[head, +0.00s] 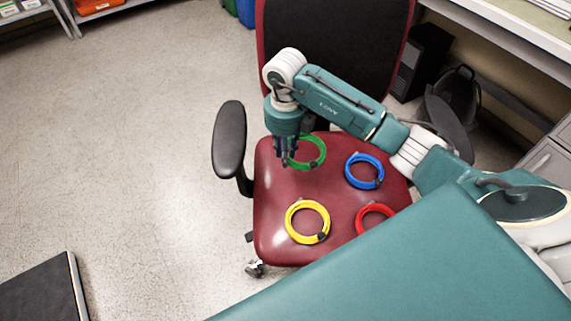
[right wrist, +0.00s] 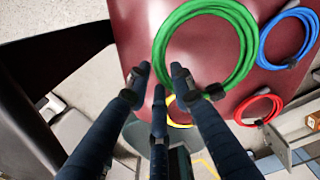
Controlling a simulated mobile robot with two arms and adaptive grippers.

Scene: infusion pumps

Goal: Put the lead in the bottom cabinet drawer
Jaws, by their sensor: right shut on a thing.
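Four coiled leads show: a green lead (head: 322,146), a blue lead (head: 364,171), a yellow lead (head: 307,222) and a red lead (head: 376,212). The blue, yellow and red ones lie on the red chair seat (head: 283,187). My right gripper (head: 284,162) points down at the left edge of the green coil and is shut on it. In the right wrist view the green coil (right wrist: 247,62) passes at the fingertips (right wrist: 160,75); whether it still touches the seat is unclear. Part of a grey drawer cabinet (head: 548,160) shows at the right edge. My left gripper is out of view.
The chair has a black armrest (head: 229,140) on the left and a tall backrest (head: 335,45) behind the gripper. A desk (head: 510,35) stands at the upper right, with a black computer case (head: 422,62) below.

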